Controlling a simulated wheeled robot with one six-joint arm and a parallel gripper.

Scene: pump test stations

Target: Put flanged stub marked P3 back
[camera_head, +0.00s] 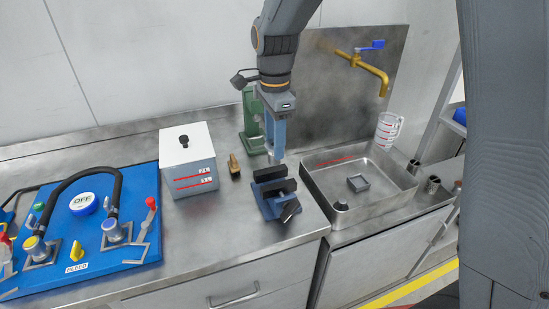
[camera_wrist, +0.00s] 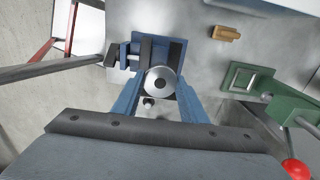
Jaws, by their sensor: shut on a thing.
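My gripper (camera_head: 276,152) points down just above a blue vise (camera_head: 268,205) with dark jaws on the steel counter. The vise (camera_wrist: 172,50) lies behind and below the stub in that view. I cannot tell whether the stub touches the vise jaws. No P3 mark is readable. In the head view, the stub cannot be made out between the fingers.
A green press-like stand (camera_head: 252,128) is behind my gripper. A brass piece (camera_head: 233,167) and a white box with red marks (camera_head: 188,160) stand left of the vise. A blue pump panel (camera_head: 130,251) is at far left. A steel sink (camera_head: 322,198) is on the right.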

